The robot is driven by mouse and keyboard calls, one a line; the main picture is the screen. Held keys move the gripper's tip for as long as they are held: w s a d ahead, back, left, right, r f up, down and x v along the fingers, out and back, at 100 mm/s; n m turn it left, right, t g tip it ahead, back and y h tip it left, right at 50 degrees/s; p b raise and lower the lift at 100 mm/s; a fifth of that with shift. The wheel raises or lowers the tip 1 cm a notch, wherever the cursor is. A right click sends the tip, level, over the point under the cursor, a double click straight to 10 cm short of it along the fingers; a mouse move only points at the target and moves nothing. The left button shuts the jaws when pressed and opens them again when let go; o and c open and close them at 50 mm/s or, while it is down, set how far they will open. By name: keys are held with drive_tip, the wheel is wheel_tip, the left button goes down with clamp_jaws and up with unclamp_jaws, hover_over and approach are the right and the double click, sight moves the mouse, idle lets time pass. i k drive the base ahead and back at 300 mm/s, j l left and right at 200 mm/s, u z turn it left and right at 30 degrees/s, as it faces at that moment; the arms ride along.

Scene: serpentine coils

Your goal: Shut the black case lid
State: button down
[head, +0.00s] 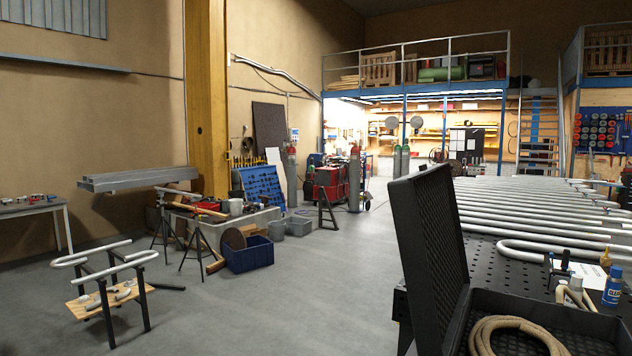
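The black case (570,340) sits at the lower right on a dark perforated table, cut off by the bottom edge of the head view. Its lid (428,235) stands open, roughly upright, along the left side of the case. A coil of tan hose or rope (510,335) lies inside the case. My gripper is not in view.
The perforated table (530,262) holds long bent pipes (540,210). A blue spray can (612,288) and small tools stand behind the case. Open grey floor (300,300) lies left of the table. A low stand with bent tubes (105,275) is at the far left.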

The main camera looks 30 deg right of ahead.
sight(424, 204)
drive_tip(key=i+j+u, duration=0.25)
drive_tip(key=u, duration=0.25)
drive_tip(key=i+j+u, duration=0.45)
drive_tip(key=i+z, duration=0.25)
drive_tip(key=i, duration=0.35)
drive_tip(key=i+j+z, duration=0.2)
drive_tip(key=i, duration=0.4)
drive_tip(key=i+l+z, duration=0.3)
drive_tip(key=z, duration=0.2)
drive_tip(key=i+l+z, duration=0.1)
drive_tip(key=i+z, duration=0.85)
drive_tip(key=i+j+z, duration=0.1)
drive_tip(key=i+z, duration=0.2)
drive_tip(key=z, duration=0.15)
drive_tip(key=i+j+z, duration=0.3)
drive_tip(key=z, duration=0.2)
drive_tip(key=i+l+z, duration=0.15)
drive_tip(key=i+z, duration=0.25)
drive_tip(key=i, duration=0.2)
drive_tip(key=i+z, duration=0.35)
drive_tip(key=i, duration=0.2)
